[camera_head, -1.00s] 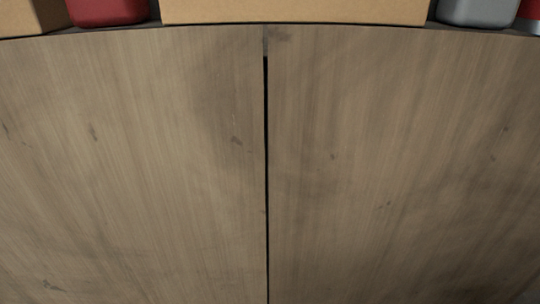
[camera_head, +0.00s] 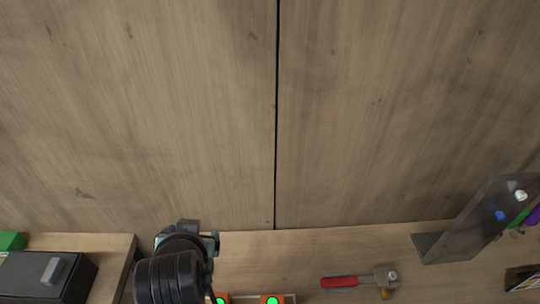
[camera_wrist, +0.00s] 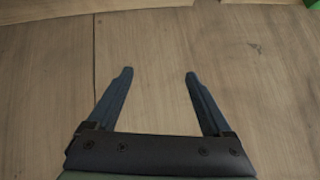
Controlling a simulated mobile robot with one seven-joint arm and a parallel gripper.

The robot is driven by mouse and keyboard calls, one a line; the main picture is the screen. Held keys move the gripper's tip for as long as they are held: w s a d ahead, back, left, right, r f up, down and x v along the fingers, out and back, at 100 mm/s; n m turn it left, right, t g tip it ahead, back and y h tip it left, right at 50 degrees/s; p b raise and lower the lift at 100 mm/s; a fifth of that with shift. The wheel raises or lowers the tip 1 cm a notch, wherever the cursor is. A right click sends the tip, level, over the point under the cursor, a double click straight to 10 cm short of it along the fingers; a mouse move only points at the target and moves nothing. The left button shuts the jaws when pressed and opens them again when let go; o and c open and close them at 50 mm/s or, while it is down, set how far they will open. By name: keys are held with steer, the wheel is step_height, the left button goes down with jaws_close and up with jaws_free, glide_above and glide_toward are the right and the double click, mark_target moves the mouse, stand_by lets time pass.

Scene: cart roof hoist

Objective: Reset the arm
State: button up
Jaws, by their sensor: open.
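My gripper (camera_wrist: 159,74) shows in the wrist view with its two dark fingers apart and nothing between them. Pale wood surface is in view beyond the fingertips. In the head view, my dark arm end (camera_head: 187,240) stands at the lower left of centre, in front of the wooden doors. The fingers are hard to make out there.
Two wooden doors (camera_head: 150,110) fill the upper head view. Below, a wooden worktop (camera_head: 330,245) carries a red-handled tool (camera_head: 341,282), orange pieces with green buttons (camera_head: 271,299) and a slanted grey panel (camera_head: 470,222). A black case (camera_head: 45,278) and green block (camera_head: 12,241) are left.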

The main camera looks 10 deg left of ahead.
steer(key=w+d+r+t+b, duration=0.1)
steer(key=w+d+r+t, duration=0.15)
steer(key=r, duration=0.55)
steer(key=w+d+r+m+t+b, duration=0.1)
steer(key=w+d+r+t, duration=0.1)
steer(key=d+r+t, duration=0.35)
steer(key=w+d+r+t+b, duration=0.1)
steer(key=w+d+r+t, duration=0.15)
steer(key=r, duration=0.75)
steer(key=s+d+r+t+h+b, duration=0.1)
steer(key=s+d+r+t, duration=0.3)
steer(key=r, duration=0.5)
steer(key=s+d+r+t+h+b, duration=0.2)
steer(key=s+d+r+t, duration=0.3)
steer(key=r, duration=0.4)
steer(key=shift+s+d+r+m+h, duration=0.4)
steer(key=shift+s+d+h, duration=0.1)
steer(key=shift+s, duration=0.45)
